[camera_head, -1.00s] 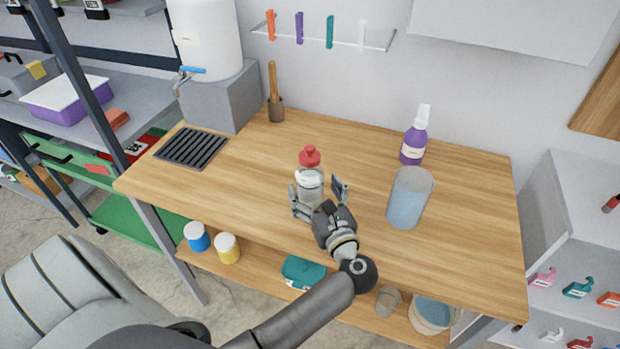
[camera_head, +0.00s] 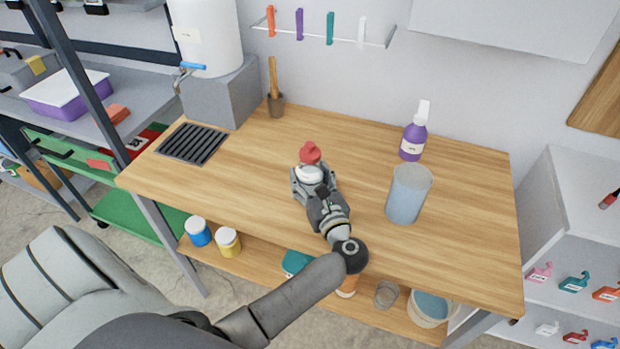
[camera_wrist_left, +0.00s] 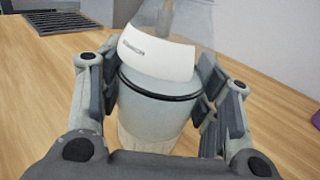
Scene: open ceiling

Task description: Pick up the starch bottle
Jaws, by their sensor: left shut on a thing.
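The starch bottle, clear with a white label and a red cap (camera_head: 310,152), is at the middle of the wooden table (camera_head: 250,160). My left gripper (camera_head: 312,178) is shut around the bottle's body, and its hand hides the lower part in the head view. In the left wrist view the bottle (camera_wrist_left: 158,60) stands between the two fingers (camera_wrist_left: 155,95), which press on its sides. I cannot tell whether its base touches the table. My right gripper is not in view.
A bluish container (camera_head: 408,195) stands right of the bottle, with a purple spray bottle (camera_head: 413,140) behind it. A dark grate (camera_head: 191,144) and a brush in a holder (camera_head: 275,100) are at the left and back. The tabletop around the bottle is clear.

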